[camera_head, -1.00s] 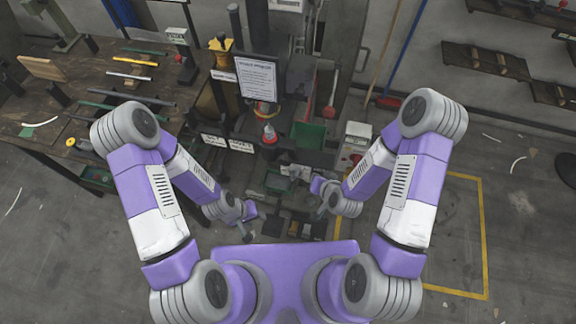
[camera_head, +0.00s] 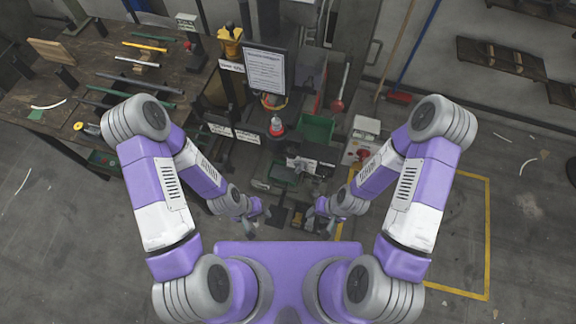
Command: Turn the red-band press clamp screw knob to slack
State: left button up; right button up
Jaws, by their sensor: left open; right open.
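A press with an orange-red band (camera_head: 273,102) stands behind a white text sign (camera_head: 265,71), ahead of me near the picture's middle. Below the band is a red and grey cone-shaped part (camera_head: 276,126); I cannot tell whether it is the clamp screw knob. My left gripper (camera_head: 258,221) is open and empty, low in front of the press and apart from it. My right gripper (camera_head: 325,220) is open and empty to its right, also apart from the press. The lower front of the press area is dark and cluttered, so small parts there are unclear.
A dark workbench (camera_head: 70,110) with rods and bars fills the left. A yellow-topped press (camera_head: 230,42) stands left of the sign. A green bin (camera_head: 316,128) and a grey box with a red part (camera_head: 361,137) stand right. The floor at right is mostly clear.

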aim_at(290, 152)
jog(key=k, duration=0.35)
jog(key=u, duration=1.9)
jog(key=k, duration=1.05)
jog(key=z, duration=1.3)
jog(key=i, duration=0.45)
jog(key=u, duration=0.1)
